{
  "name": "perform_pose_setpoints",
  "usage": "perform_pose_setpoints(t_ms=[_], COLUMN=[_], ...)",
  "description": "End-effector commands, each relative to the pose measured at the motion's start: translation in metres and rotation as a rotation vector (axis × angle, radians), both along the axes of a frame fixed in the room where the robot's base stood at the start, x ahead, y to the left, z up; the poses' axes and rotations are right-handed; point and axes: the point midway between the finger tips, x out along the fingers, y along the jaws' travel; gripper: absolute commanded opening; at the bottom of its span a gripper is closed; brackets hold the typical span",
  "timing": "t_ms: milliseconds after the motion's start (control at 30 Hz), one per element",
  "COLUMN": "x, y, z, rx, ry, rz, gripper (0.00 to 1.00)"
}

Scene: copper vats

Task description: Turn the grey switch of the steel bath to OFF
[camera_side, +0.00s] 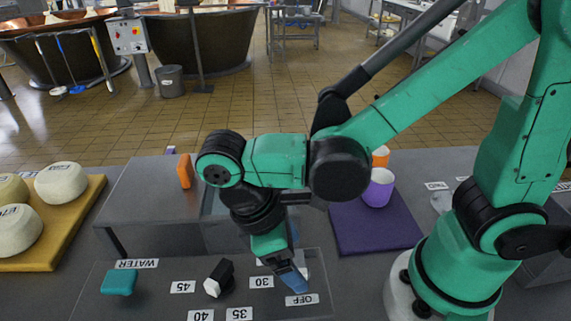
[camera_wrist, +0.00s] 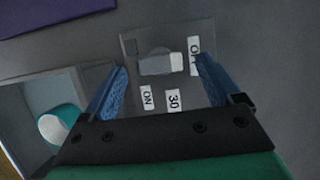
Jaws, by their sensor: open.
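The grey switch (camera_wrist: 154,63) shows in the wrist view as a grey bar with a white end, on a panel just beyond my fingertips. Its white end points right, towards the OFF label (camera_wrist: 195,48). The ON label (camera_wrist: 147,98) lies below it. My gripper (camera_wrist: 160,78) is open and empty, with its blue fingers apart; the right finger overlaps the OFF label. In the side view my gripper (camera_side: 289,277) is low over the panel by the OFF label (camera_side: 302,299) and mostly hides the switch. The steel bath (camera_wrist: 88,78) lies left in the wrist view.
A black dial with a white face (camera_side: 218,279) sits among number labels, left of my gripper. A teal switch (camera_side: 119,283) is by the WATER label. A purple mat (camera_side: 360,232) with cups and a board (camera_side: 60,245) of cheeses flank the bath.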

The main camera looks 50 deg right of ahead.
Motion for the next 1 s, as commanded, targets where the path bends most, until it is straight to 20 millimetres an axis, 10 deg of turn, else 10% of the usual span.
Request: perform_pose_setpoints(t_ms=[733,1000], x=[0.011,0.039], y=[0.010,-0.029], z=[0.038,0.040], rx=[0.003,0.182], ry=[-0.004,-0.295], rz=[-0.003,-0.267], gripper=[0.84,0.84])
